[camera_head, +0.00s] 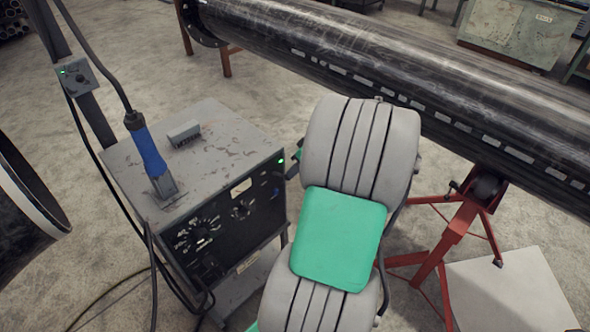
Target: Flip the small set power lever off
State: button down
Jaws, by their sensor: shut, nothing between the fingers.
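The grey power set (205,170) stands on the left, with a dark front panel (225,218) of dials and sockets. A green lamp (281,161) glows at the panel's upper right corner. I cannot clearly make out the power lever; it is too small or hidden near that corner. My grey and green arm fills the middle of the view and covers the space right of the panel. Only a small dark part of my gripper (294,164) shows past the arm's left edge, close to the lamp corner. It is shut and empty; whether it touches anything is hidden.
A blue-handled tool (146,150) stands on the set, with black cables running down beside it. A small box (78,77) with a green light is on a dark post. A long black pipe (400,85) crosses behind, on a red stand (455,235).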

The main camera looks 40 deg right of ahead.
jog(key=shift+s+f, duration=0.1)
jog(key=shift+f, duration=0.05)
jog(key=shift+s+f+t+b, duration=0.15)
jog(key=shift+t+b, duration=0.25)
jog(key=shift+b, duration=0.15)
jog(key=shift+f, duration=0.1)
jog(key=f+t+b, duration=0.1)
jog(key=b, duration=0.1)
jog(key=s+f+t+b, duration=0.1)
jog(key=f+b, duration=0.1)
jog(key=b, duration=0.1)
jog(key=s+f+t+b, duration=0.1)
jog(key=f+b, duration=0.1)
jog(key=shift+n+t+b, duration=0.3)
dwell(0.4)
jog(key=shift+r, duration=0.1)
